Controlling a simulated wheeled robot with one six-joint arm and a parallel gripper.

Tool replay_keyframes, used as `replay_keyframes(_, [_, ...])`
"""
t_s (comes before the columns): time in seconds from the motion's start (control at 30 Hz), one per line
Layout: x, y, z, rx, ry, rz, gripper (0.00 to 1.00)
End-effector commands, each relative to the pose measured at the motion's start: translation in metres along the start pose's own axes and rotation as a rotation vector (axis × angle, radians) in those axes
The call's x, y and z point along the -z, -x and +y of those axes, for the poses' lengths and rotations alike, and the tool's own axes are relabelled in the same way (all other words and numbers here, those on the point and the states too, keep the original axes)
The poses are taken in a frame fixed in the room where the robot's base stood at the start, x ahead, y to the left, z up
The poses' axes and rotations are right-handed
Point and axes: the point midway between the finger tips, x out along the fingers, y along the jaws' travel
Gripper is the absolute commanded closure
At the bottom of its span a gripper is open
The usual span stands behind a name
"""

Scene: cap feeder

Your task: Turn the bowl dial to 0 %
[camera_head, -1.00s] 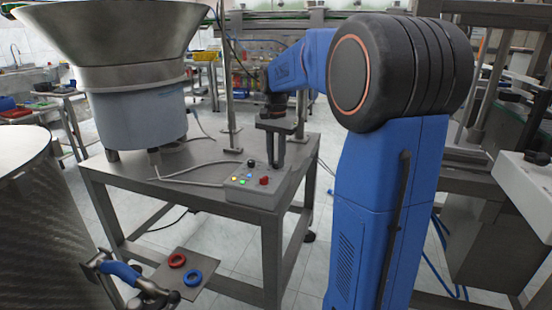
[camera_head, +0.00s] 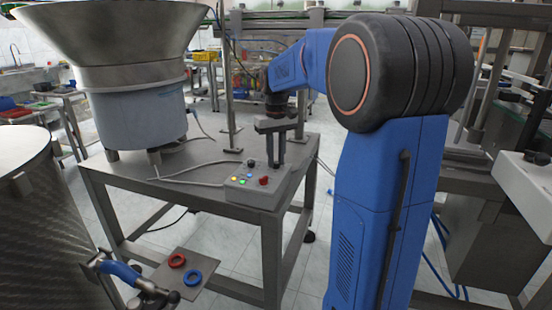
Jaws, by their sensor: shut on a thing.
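The grey control box (camera_head: 258,187) sits on the front right of the steel table, with coloured buttons on its sloped top. My gripper (camera_head: 276,166) points down at the back right of the box. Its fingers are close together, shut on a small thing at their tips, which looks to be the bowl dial. The fingers hide that dial, so its pointer and setting cannot be read. Another small black knob (camera_head: 251,162) stands free to the left of the fingers. The large steel feeder bowl (camera_head: 115,45) stands on its drum at the table's left.
A red ring (camera_head: 177,260) and a blue ring (camera_head: 193,278) lie on a low plate in front.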

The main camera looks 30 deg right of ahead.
Motion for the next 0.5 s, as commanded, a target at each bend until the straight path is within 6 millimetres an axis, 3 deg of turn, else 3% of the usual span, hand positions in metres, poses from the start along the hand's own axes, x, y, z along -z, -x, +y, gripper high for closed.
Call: replay_keyframes(0.5, [0.0008,0.0011,0.0005,-0.001,0.441,0.003,1.00])
